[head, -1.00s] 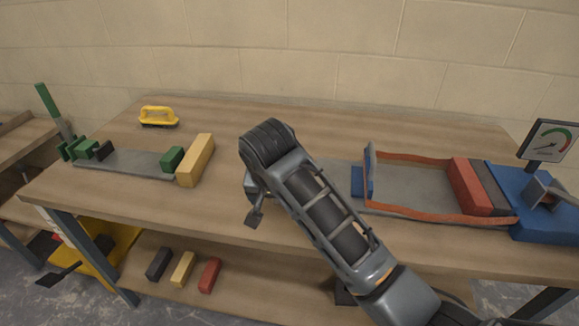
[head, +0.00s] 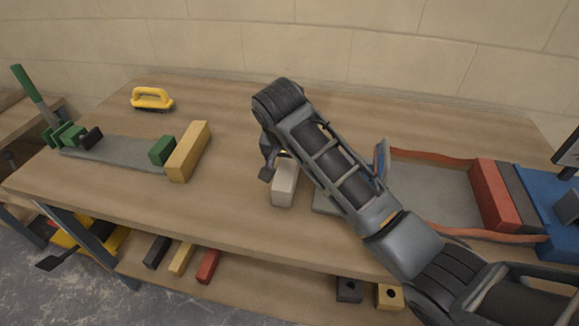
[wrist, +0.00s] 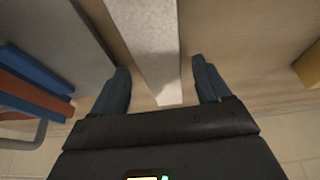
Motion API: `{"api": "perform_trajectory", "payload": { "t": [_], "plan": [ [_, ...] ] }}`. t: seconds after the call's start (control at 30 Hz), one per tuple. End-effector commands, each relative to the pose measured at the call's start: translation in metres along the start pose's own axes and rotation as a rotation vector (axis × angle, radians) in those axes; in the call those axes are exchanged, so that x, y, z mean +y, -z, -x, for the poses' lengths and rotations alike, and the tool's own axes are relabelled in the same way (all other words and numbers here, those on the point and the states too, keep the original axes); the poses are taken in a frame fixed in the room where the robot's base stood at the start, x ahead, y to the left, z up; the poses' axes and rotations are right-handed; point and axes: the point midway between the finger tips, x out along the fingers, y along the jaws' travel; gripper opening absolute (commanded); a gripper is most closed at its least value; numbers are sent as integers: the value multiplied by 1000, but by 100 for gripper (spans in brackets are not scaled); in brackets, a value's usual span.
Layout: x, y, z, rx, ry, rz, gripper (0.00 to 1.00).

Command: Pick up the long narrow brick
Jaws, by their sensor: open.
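A long pale grey-white brick (head: 284,184) lies on the bench, its far end hidden behind my arm in the head view. In the wrist view the long brick (wrist: 152,45) runs up out of the top of the picture, its near end between my fingers. My gripper (wrist: 160,64) is open, with one blue-grey finger on each side of the brick and a gap on both sides. The gripper (head: 268,160) is partly hidden by the wrist in the head view. A yellow brick (head: 188,153) lies further left on the bench.
Close right of the white brick is a grey plate with an orange-red frame (head: 430,155), a red block (head: 492,194) and a blue unit (head: 560,205). A green clamp (head: 66,133) and a yellow-handled float (head: 152,97) are at left. Bench between is clear.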

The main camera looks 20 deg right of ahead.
Motion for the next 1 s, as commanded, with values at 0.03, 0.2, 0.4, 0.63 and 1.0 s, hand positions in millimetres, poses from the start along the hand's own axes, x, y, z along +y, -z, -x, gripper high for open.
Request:
{"api": "perform_trajectory", "payload": {
  "t": [0.03,0.2,0.4,0.63,1.0],
  "plan": [
    [1,3,-7,-1,-3,0,77],
    [0,5,-32,-2,-3,0,77],
    [-1,5,-42,-1,0,0,77],
    [-1,5,-41,0,1,0,71],
    [-1,5,-41,-1,1,0,35]
  ]
}}
